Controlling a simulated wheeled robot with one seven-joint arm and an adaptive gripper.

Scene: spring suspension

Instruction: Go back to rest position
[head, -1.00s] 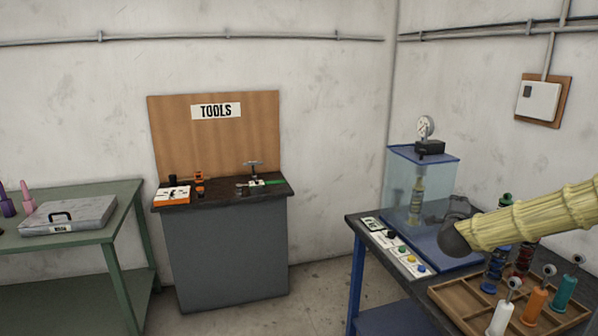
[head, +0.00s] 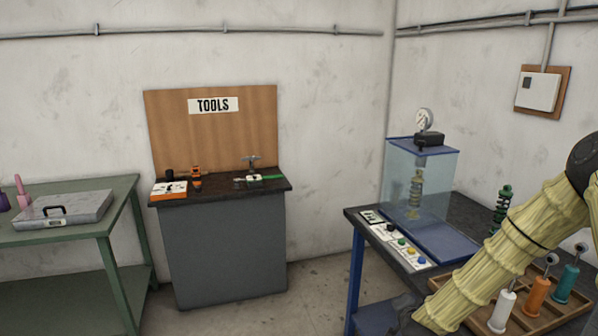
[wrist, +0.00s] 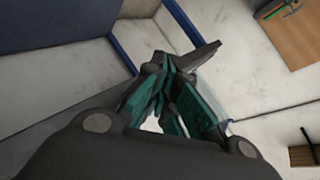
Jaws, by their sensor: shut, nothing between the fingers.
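My arm crosses the lower right of the head view in a pale yellow ribbed sleeve. In that view my gripper (head: 405,318) is low, beside the front of the dark-topped table, and only partly shows. In the wrist view my gripper (wrist: 175,72) has its dark, teal-padded fingers together with nothing held between them. The wrist camera looks over floor and wall, with a blue table leg near the fingers.
The table (head: 357,213) carries a clear test case (head: 440,185) with a spring inside, a button panel (head: 400,245), a wooden tray (head: 575,306) and a green spring damper (head: 502,207). A tools cabinet (head: 222,250) and a green bench (head: 118,215) stand left. Floor between is open.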

